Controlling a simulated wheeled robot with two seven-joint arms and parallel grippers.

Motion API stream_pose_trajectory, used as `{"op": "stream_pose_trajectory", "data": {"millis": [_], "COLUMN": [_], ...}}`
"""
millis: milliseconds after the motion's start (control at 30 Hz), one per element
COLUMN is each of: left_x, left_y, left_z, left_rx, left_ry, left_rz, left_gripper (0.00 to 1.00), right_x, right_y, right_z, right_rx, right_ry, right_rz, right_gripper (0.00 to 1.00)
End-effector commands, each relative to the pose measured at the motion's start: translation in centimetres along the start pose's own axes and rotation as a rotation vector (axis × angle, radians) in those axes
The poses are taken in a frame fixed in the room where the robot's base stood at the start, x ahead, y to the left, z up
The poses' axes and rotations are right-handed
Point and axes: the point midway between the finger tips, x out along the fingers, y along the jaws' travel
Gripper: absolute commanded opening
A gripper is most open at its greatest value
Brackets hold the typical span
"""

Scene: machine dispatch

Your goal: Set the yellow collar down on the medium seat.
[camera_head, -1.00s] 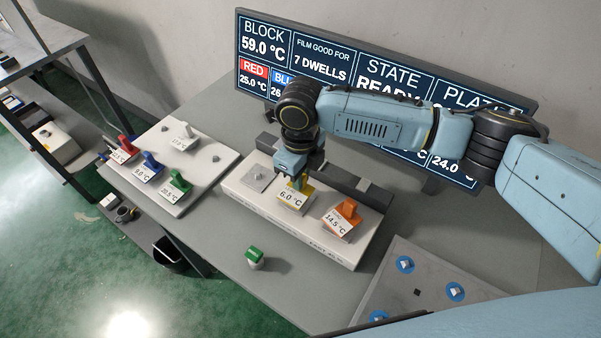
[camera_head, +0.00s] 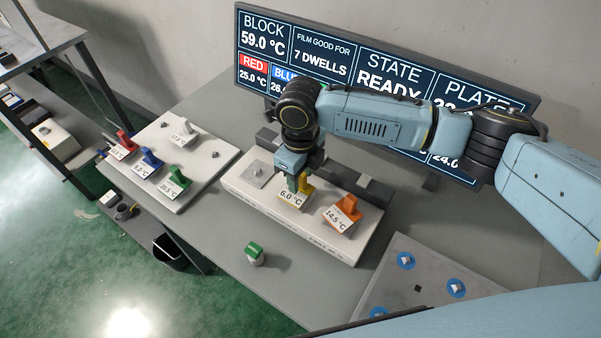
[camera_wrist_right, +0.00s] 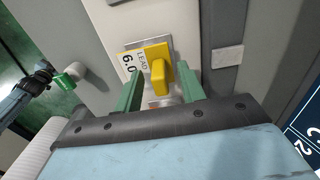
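The yellow collar (camera_head: 305,185), with a 6.0 °C tag, sits at the middle place of the long pale block (camera_head: 242,191). In the right wrist view, the collar (camera_wrist_right: 158,77) lies over a square metal plate (camera_wrist_right: 166,101), which I take to be the medium seat; the collar hides most of it. My right gripper (camera_head: 292,184) is right above the collar. In the wrist view its green fingers (camera_wrist_right: 160,90) stand apart, with gaps beside the yellow handle. A blue arm part shows at the left of the wrist view, but my left gripper's fingers cannot be made out.
An orange collar (camera_head: 345,211) stands to the right on the block; a bare metal plate (camera_head: 257,175) is to the left. A green-topped piece (camera_head: 255,253) stands in front. A white board (camera_head: 205,178) holds red, blue and green collars. A screen (camera_head: 372,62) stands behind.

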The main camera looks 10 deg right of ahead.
Motion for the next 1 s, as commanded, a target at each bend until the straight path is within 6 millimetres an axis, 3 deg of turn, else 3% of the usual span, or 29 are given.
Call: {"op": "stream_pose_trajectory", "data": {"millis": [167,600,800,1000], "left_x": [0.1,0.3,0.4,0.4], "left_y": [0.0,0.0,0.0,0.0], "left_z": [0.0,0.0,0.0,0.0], "left_rx": [0.0,0.0,0.0,0.0], "left_ry": [0.0,0.0,0.0,0.0], "left_rz": [0.0,0.0,0.0,0.0], "left_gripper": [0.36,0.36,0.36,0.36], "right_x": [-2.2,-11.4,-13.1,-13.3], "right_y": [-0.1,-0.1,0.0,0.0], "right_z": [0.1,0.1,0.0,0.0], "right_rx": [-0.001,0.0,0.0,0.0], "right_ry": [-0.005,-0.003,-0.001,-0.001], "right_rz": [-0.002,-0.002,0.0,0.0], "right_gripper": [0.4,0.4,0.4,0.4]}}
